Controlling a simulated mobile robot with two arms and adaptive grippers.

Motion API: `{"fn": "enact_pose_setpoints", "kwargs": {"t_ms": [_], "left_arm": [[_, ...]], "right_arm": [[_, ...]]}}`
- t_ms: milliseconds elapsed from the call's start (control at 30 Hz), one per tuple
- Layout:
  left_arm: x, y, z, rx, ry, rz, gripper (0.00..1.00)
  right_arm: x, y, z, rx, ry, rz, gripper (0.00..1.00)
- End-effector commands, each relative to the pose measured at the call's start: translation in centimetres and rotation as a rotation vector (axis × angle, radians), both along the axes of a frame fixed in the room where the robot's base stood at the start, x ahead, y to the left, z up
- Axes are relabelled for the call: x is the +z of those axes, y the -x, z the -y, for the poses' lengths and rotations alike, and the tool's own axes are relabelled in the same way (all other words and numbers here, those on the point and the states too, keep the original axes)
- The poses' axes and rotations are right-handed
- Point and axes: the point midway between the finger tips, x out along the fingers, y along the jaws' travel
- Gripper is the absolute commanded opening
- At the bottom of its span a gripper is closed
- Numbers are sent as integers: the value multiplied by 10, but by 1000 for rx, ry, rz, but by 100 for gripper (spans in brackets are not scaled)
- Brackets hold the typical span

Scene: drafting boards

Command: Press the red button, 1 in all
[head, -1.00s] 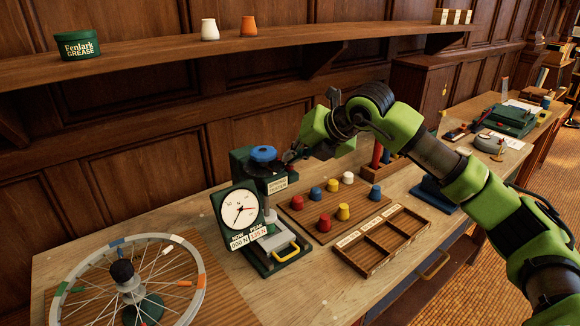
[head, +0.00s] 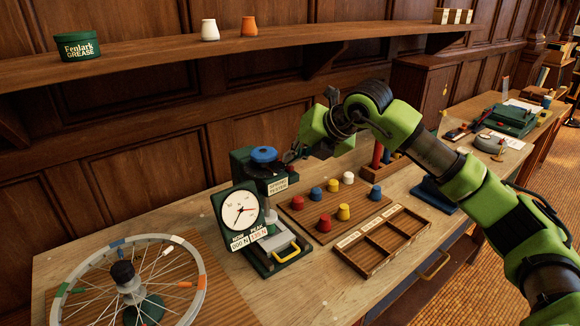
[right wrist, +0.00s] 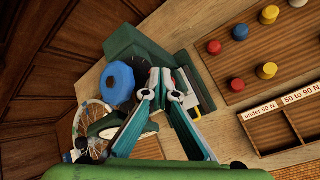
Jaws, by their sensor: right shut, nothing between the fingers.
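Two red button-like pieces stand on the brown board. In the head view one is at the front (head: 325,223) and one behind it to the left (head: 297,202); the right wrist view shows them too (right wrist: 237,85). My right gripper (head: 290,155) is shut and empty, above the green tester (head: 243,165), beside its blue knob (head: 263,154). The wrist view shows its fingertips (right wrist: 162,76) together over the tester, left of the board. Whether they touch it I cannot tell. The dial (head: 240,209) has readouts of 000 N now and 135 N peak. My left gripper is not in view.
Blue, yellow and white pieces share the board (head: 310,231) with the red ones. A labelled wooden tray (head: 382,257) lies in front. A spoked wheel (head: 190,300) stands at left. A shelf (head: 165,63) runs above. Bare tabletop shows at the front.

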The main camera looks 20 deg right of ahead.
Motion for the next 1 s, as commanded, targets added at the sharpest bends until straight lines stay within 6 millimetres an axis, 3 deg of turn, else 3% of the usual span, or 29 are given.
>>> {"fn": "enact_pose_setpoints", "kwargs": {"t_ms": [500, 1000], "left_arm": [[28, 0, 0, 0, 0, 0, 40], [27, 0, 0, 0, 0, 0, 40]], "right_arm": [[48, 0, -1, 2, 0, -1, 0], [49, 0, 0, 1, -1, 2, 0]]}}
